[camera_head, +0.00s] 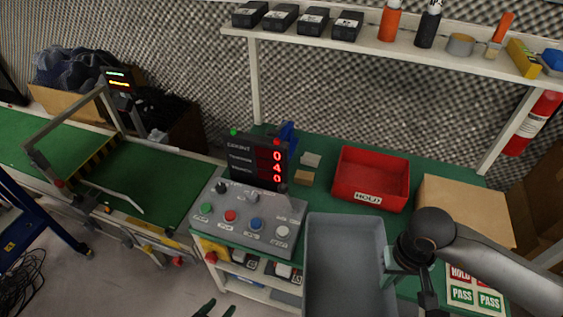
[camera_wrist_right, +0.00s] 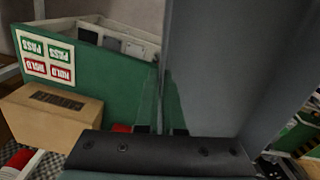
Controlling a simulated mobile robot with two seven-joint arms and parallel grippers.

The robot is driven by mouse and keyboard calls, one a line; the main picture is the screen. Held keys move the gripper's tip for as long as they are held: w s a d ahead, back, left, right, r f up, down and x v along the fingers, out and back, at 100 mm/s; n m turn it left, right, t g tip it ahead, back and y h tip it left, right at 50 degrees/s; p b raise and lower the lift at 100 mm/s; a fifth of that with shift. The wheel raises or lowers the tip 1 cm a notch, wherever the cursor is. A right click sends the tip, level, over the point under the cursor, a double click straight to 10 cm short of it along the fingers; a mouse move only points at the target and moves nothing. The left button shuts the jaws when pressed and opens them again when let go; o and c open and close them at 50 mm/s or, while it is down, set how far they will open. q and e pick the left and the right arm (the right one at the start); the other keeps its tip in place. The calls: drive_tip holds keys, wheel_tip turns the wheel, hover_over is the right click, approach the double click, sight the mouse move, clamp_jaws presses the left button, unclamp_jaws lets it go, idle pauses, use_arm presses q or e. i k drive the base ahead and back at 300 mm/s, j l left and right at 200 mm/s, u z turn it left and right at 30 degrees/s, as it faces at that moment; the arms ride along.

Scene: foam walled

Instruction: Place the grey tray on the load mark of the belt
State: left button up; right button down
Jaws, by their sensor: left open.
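The grey tray (camera_head: 345,232) is at the right front of the green table in the head view, its lower end cut off by the frame. My right gripper (camera_head: 393,262) is at the tray's right wall. In the right wrist view the tray (camera_wrist_right: 215,65) fills the middle right, and the fingers (camera_wrist_right: 163,110) sit close on either side of its wall edge, seemingly shut on it.
The button console (camera_head: 250,218) and counter display (camera_head: 257,162) stand between belt and tray. A red HOLD bin (camera_head: 371,178) and cardboard box (camera_head: 465,208) are behind and right of the tray. A frame (camera_head: 70,122) spans the belt; a shelf (camera_head: 390,45) hangs above the table.

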sight(177, 182)
drive_tip(key=j, duration=0.45)
drive_tip(key=i+j+u, duration=0.1)
drive_tip(key=j, duration=0.3)
drive_tip(key=i+j, duration=0.15)
drive_tip(key=j, duration=0.3)
drive_tip(key=j+u, duration=0.1)
drive_tip(key=j, duration=0.35)
drive_tip(key=i+j, duration=0.15)
drive_tip(key=j, duration=0.25)
drive_tip(key=i+j+u, duration=0.1)
drive_tip(key=j, duration=0.35)
drive_tip(key=i+j, duration=0.15)
drive_tip(key=j, duration=0.25)
drive_tip(key=i+j+u, duration=0.1)
drive_tip(key=j, duration=0.35)
